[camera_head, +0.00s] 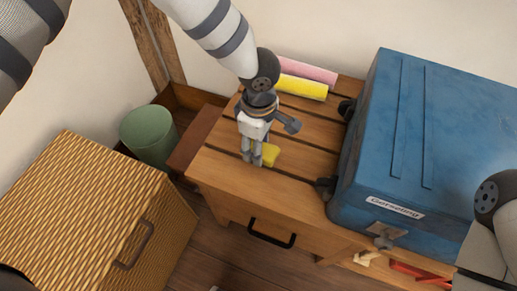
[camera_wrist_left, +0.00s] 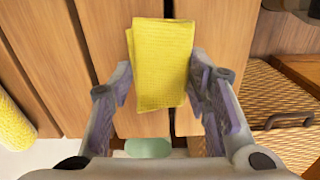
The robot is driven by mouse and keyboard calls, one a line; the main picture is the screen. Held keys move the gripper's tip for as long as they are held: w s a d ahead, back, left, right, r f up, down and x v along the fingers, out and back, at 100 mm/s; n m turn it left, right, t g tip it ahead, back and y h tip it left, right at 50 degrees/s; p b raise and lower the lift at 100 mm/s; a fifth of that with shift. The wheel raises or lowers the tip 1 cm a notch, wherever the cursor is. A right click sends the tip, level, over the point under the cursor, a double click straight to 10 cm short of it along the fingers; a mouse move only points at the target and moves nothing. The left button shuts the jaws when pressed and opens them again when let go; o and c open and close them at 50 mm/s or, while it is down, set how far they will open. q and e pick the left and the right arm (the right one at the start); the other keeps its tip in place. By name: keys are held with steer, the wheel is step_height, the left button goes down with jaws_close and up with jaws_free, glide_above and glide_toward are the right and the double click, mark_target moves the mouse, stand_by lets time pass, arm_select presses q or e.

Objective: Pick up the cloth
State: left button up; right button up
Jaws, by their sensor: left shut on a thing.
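The yellow cloth (camera_head: 270,155) is a small folded piece at the slatted wooden top, near its front-left part. In the left wrist view the cloth (camera_wrist_left: 162,50) shows a woven texture and lies between my two fingers. My left gripper (camera_head: 252,161) points down over the wooden top and is shut on the cloth. The fingers also show in the left wrist view (camera_wrist_left: 162,90), one on each side of the cloth. Whether the cloth touches the slats is hard to tell. My right gripper is not in view.
A blue case (camera_head: 440,130) stands on the wooden top (camera_head: 215,165), right of the gripper. Yellow (camera_head: 302,87) and pink (camera_head: 308,70) rolls lie at the back. A green bin (camera_head: 148,135) and wicker box (camera_head: 85,215) stand left.

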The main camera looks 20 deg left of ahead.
mark_target(271, 159)
arm_select(q)
steer(key=d+r, duration=0.1)
steer(key=s+d+r, duration=0.1)
steer(key=r, duration=0.1)
steer(key=s+d+r+p, duration=0.1)
steer(key=r, duration=0.1)
steer(key=shift+d+r, duration=0.15)
steer(key=shift+d, duration=0.25)
steer(key=s+d+r, duration=0.4)
steer(key=s+d, duration=0.1)
steer(key=d, duration=0.3)
steer(key=shift+d+r+p, duration=0.15)
steer(key=shift+r+p, duration=0.05)
steer(key=shift+p, duration=0.1)
